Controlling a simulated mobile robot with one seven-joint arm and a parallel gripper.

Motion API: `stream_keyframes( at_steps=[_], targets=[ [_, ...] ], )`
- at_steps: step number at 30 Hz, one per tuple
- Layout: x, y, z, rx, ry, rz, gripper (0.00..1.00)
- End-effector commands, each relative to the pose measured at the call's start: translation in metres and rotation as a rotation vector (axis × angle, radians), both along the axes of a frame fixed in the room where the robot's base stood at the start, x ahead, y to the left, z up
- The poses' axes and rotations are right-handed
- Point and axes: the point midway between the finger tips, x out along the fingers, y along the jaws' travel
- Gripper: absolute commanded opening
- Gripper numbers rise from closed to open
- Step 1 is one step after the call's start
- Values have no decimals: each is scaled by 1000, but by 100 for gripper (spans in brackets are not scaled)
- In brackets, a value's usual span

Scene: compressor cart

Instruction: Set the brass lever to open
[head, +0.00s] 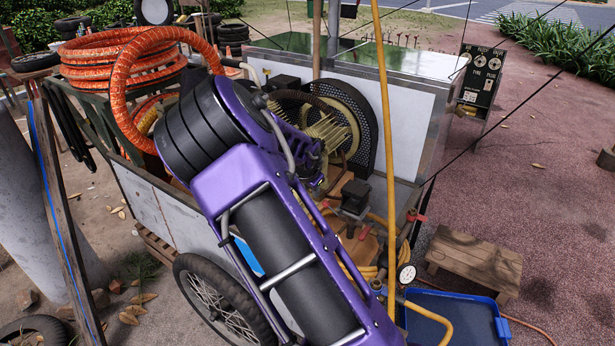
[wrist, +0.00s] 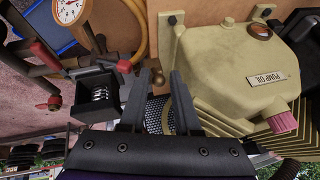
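I cannot pick out the brass lever for certain in either view. My gripper (wrist: 160,80) is open in the wrist view, its two dark fingers apart. A small brownish piece shows near the fingertips; I cannot tell whether it is the lever or whether it lies between them. Left of the fingers is a dark fitting with a red-tipped handle (wrist: 124,66), and a black box with a coil spring (wrist: 99,94). In the head view my purple arm reaches over the cart and its far end hides part of the compressor; the fingertips cannot be made out.
A cream pump housing (wrist: 245,60) labelled PUMP OIL stands close right of my gripper. A pressure gauge (head: 407,272) and a yellow hose (head: 388,120) are at the cart's right side. A blue tray (head: 485,300) and wooden stool (head: 475,258) stand right. Open paving lies beyond.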

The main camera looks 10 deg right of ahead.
Motion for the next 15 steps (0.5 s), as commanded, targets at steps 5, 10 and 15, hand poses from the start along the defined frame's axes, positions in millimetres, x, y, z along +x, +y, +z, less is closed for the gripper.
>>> stream_keyframes(
  at_steps=[5, 10, 15],
  targets=[
    [-16, 9, 34, 2, -4, 4, 31],
    [-37, 18, 68, 3, -4, 5, 31],
    [-55, 27, 102, 3, -5, 7, 31]
  ],
)
